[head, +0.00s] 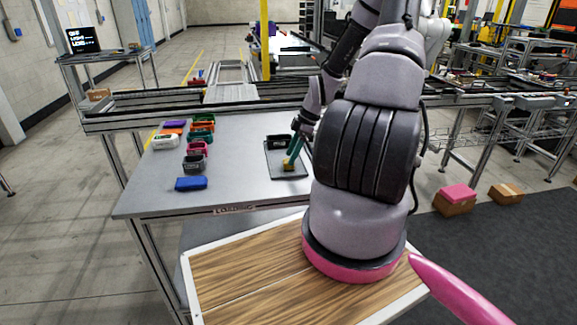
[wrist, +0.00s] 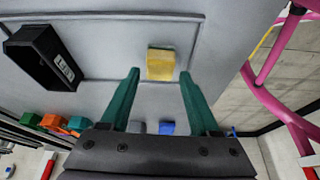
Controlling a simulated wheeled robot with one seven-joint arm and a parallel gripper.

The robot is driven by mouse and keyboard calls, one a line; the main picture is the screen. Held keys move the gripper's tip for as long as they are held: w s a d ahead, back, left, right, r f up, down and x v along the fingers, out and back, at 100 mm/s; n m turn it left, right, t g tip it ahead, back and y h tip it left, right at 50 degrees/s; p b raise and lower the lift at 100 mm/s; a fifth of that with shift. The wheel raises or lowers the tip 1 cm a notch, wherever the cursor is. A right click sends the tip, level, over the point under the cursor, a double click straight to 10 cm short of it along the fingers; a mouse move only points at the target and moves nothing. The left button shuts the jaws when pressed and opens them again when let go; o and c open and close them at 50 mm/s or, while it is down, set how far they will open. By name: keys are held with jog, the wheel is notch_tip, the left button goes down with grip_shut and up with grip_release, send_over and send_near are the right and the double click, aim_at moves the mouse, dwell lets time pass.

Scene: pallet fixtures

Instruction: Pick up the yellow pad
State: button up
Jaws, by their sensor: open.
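The yellow pad (head: 289,167) lies on a grey pallet plate (head: 287,176) on the table. In the wrist view the yellow pad (wrist: 160,64) is a small block, seen between and just beyond the tips of my teal fingers. My gripper (head: 292,158) is open and empty, with its fingertips close to the pad. In the wrist view my gripper (wrist: 161,73) has one finger on each side of the pad, with a gap on both sides. I cannot tell whether the tips reach down to the pad's height.
A black open fixture (head: 277,141) stands on the same plate; it also shows in the wrist view (wrist: 45,57). Several coloured fixtures stand on the table's left, with a blue block (head: 191,183) nearest. The table between them and the plate is clear. A conveyor (head: 230,92) runs behind.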

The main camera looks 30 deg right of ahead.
jog(key=x, duration=0.3)
jog(key=shift+f, duration=0.15)
grip_shut()
notch_tip(320, 180, up, 10)
jog(key=shift+r, duration=0.1)
dwell(0.3)
